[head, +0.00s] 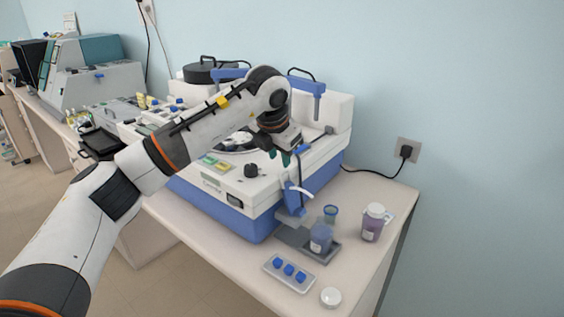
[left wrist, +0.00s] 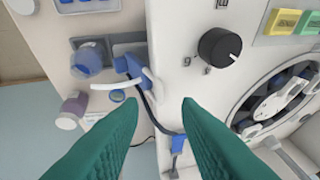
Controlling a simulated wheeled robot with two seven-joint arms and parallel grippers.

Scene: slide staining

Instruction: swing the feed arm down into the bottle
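The feed arm (head: 299,190) is a white curved tube on a blue mount at the front right corner of the staining machine. Its free end stands clear above the bottle (head: 320,240), which holds blue-purple liquid and sits in a grey tray. In the left wrist view the feed arm (left wrist: 116,83) and the bottle (left wrist: 88,61) show at upper left. My left gripper (head: 279,157) is above the machine's front right part, behind and above the feed arm. Its green fingers (left wrist: 160,103) are apart with nothing between them. My right gripper is out of view.
The staining machine (head: 235,187) has a black knob (left wrist: 219,47) near my fingers. A capped purple bottle (head: 372,224), a blue ring-shaped piece (head: 330,211), a tray of blue pieces (head: 270,267) and a white cap (head: 331,297) are on the bench. A power cord runs to the wall socket.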

